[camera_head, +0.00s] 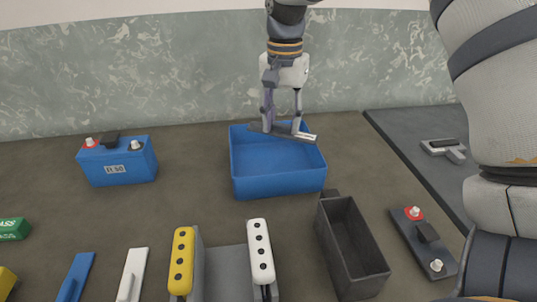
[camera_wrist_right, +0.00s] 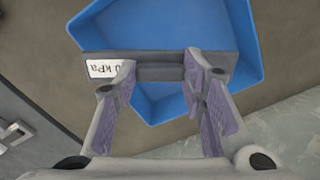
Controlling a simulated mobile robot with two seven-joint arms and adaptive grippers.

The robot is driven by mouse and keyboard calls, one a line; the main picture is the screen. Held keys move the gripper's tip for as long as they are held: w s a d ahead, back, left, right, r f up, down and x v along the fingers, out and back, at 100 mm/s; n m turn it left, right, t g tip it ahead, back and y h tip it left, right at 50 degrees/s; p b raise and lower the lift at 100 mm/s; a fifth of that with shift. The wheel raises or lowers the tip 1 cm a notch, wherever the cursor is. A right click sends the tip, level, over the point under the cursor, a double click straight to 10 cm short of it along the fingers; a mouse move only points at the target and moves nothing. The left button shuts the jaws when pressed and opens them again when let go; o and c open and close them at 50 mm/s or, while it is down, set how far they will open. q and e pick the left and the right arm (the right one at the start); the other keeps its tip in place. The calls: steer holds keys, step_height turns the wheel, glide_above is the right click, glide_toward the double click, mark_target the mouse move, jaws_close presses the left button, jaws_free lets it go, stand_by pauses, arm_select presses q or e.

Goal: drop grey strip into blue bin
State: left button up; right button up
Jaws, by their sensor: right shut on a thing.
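The grey strip (camera_head: 303,136) is a long dark-grey bar with a pale label at one end. In the right wrist view the strip (camera_wrist_right: 160,73) lies across my right gripper (camera_wrist_right: 160,70), and its label reads "kPa" in part. My right gripper (camera_head: 282,126) points down and is shut on the strip's middle. The open blue bin (camera_head: 279,186) stands on the table. The strip is over the bin's back part, its right end near the back right rim. The bin (camera_wrist_right: 185,22) also shows beneath the strip in the right wrist view. My left gripper is not in view.
A blue battery (camera_head: 118,162) stands left of the bin. A dark grey open box (camera_head: 349,245) and a dark battery top (camera_head: 424,243) are at the front right. Yellow (camera_head: 182,262) and white (camera_head: 261,252) strips stand in front. Bare table surrounds the bin's left side.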

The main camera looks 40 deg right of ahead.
step_height(320, 180, down, 3)
steer(key=shift+w+f, duration=0.1)
steer(key=o, duration=1.1)
step_height(320, 180, up, 12)
steer(key=shift+r, duration=0.1)
